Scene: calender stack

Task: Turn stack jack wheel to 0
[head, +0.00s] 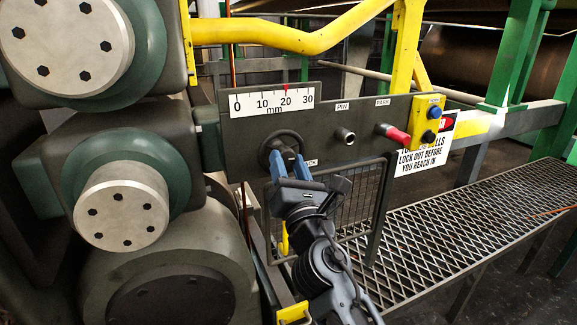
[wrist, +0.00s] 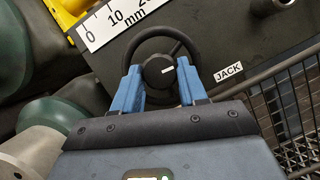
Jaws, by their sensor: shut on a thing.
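The jack wheel (head: 283,136) is a dark round handwheel on the grey panel, partly hidden by my gripper. In the wrist view, its black hub (wrist: 158,71) bears a short white mark pointing right and slightly up. My gripper (head: 289,162) has its blue fingers on either side of the hub, inside the rim, shut on the wheel. A white mm scale (head: 272,103) sits above the wheel, marked 0 to 30. Its red pointer (head: 286,87) stands at about 20. A JACK label (wrist: 228,72) is right of the wheel.
Right of the wheel are a PIN knob (head: 346,136), a red PARK handle (head: 397,135) and a yellow button box (head: 430,118). A wire mesh guard (head: 345,205) hangs below the panel, close to my arm. Large rolls' end caps (head: 122,207) stand left.

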